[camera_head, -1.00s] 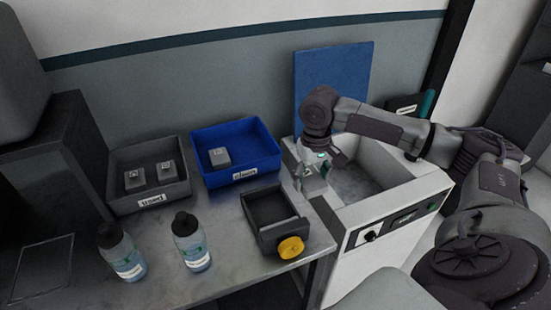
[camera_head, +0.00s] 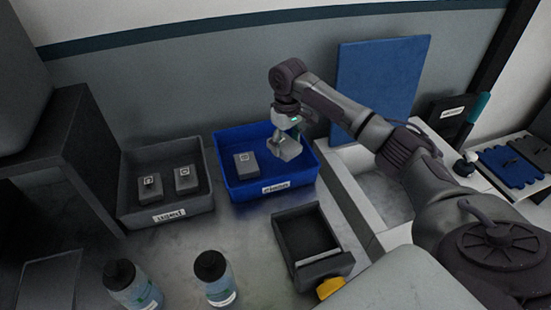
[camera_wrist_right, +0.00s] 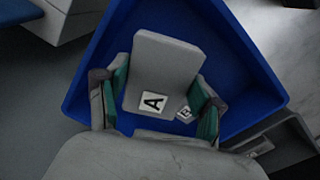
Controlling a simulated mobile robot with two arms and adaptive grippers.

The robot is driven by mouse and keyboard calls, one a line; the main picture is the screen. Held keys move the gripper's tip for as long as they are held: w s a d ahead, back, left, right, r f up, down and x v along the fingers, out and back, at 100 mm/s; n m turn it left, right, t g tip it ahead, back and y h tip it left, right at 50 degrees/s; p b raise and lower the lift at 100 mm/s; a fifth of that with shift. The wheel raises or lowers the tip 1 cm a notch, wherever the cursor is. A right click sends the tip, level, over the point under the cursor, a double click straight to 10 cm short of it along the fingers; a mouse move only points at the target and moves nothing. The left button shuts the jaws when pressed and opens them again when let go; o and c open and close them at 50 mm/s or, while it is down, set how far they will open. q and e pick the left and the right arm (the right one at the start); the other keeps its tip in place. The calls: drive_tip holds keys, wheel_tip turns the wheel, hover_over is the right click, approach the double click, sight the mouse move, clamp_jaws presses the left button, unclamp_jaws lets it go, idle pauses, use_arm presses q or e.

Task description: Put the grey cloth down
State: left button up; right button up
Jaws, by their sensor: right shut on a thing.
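My right gripper (camera_head: 287,136) hangs over the right part of the blue tray (camera_head: 311,183). It is shut on the grey cloth (camera_head: 287,151), a flat grey block-like piece. In the right wrist view the cloth (camera_wrist_right: 165,65) sits between the green finger pads and bears a white label with an "A". The blue tray (camera_wrist_right: 86,62) lies below it. Another grey piece (camera_head: 246,166) lies in the tray, left of the held cloth; in the wrist view mostly its small label shows. My left gripper is not in view.
A grey tray (camera_head: 126,201) with two grey labelled pieces stands left of the blue tray. Two bottles (camera_head: 133,287) (camera_head: 215,279) stand at the front left. A blue panel (camera_head: 378,78) stands behind.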

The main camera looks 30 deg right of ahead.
sight(285, 168)
wheel_tip(285, 168, down, 2)
wheel_tip(285, 168, down, 5)
drive_tip(key=shift+f, duration=0.1)
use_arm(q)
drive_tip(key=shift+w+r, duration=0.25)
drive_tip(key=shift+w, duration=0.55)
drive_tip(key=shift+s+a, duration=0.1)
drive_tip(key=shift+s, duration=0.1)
use_arm(e)
drive_tip(key=o, duration=1)
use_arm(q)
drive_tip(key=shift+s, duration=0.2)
use_arm(e)
wheel_tip(285, 168, up, 12)
drive_tip(key=shift+r, duration=0.15)
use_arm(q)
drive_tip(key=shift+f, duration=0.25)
